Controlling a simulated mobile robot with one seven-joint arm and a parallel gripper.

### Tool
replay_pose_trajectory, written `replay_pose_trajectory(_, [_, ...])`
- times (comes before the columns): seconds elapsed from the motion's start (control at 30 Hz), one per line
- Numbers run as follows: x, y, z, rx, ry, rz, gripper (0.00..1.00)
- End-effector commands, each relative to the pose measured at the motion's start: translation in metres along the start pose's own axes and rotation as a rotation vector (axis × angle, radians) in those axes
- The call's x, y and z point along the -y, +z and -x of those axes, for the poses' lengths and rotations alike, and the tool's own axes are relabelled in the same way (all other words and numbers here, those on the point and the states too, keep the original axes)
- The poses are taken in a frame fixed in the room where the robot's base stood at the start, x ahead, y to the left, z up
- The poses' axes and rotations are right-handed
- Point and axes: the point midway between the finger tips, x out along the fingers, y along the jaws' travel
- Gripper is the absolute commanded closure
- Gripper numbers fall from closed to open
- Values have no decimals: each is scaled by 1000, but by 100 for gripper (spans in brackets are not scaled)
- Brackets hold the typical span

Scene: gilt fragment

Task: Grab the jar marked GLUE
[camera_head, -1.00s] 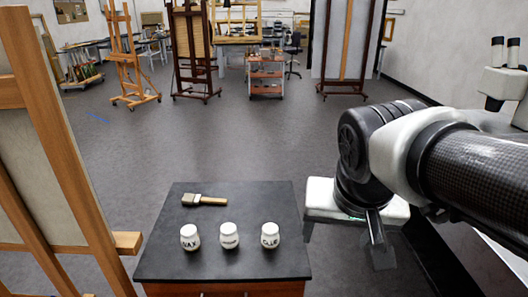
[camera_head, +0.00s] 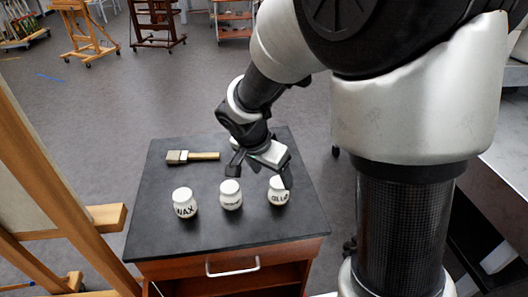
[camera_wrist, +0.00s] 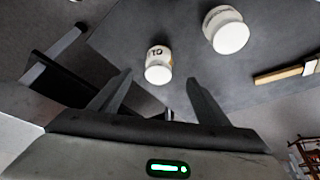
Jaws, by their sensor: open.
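The white GLUE jar (camera_head: 278,193) stands upright at the right of the row on the dark cabinet top, its upper right partly covered by a finger in the head view. In the wrist view the jar (camera_wrist: 158,66) shows part of its lettering and sits just beyond the space between the fingertips. My gripper (camera_head: 260,175) is open and empty, above and slightly behind the jars. Its two fingers also show in the wrist view (camera_wrist: 160,77), apart, one toward each side of the jar. I cannot tell whether a finger touches it.
A middle jar (camera_head: 231,195), its label hard to read, stands close left of the GLUE jar, with the WAX jar (camera_head: 185,203) farther left. A brush (camera_head: 192,157) lies behind them. The cabinet top (camera_head: 240,232) is bare in front. An easel (camera_head: 62,190) stands at left.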

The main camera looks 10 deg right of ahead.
Motion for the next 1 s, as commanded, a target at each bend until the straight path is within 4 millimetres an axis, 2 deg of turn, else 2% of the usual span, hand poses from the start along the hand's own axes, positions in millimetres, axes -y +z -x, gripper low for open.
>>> replay_pose_trajectory(0.1, [0,0,-20,1,2,0,30])
replay_pose_trajectory(0.37, [-1,-2,-37,1,2,-1,30])
replay_pose_trajectory(0.6, [-3,-8,-73,2,2,0,30])
replay_pose_trajectory(0.73, [-3,-8,-82,1,0,-1,30])
replay_pose_trajectory(0.93, [-3,-8,-82,0,-1,-1,30])
replay_pose_trajectory(0.97, [-3,-8,-82,0,-1,-1,32])
replay_pose_trajectory(1.0, [-3,-8,-82,0,-1,-1,39])
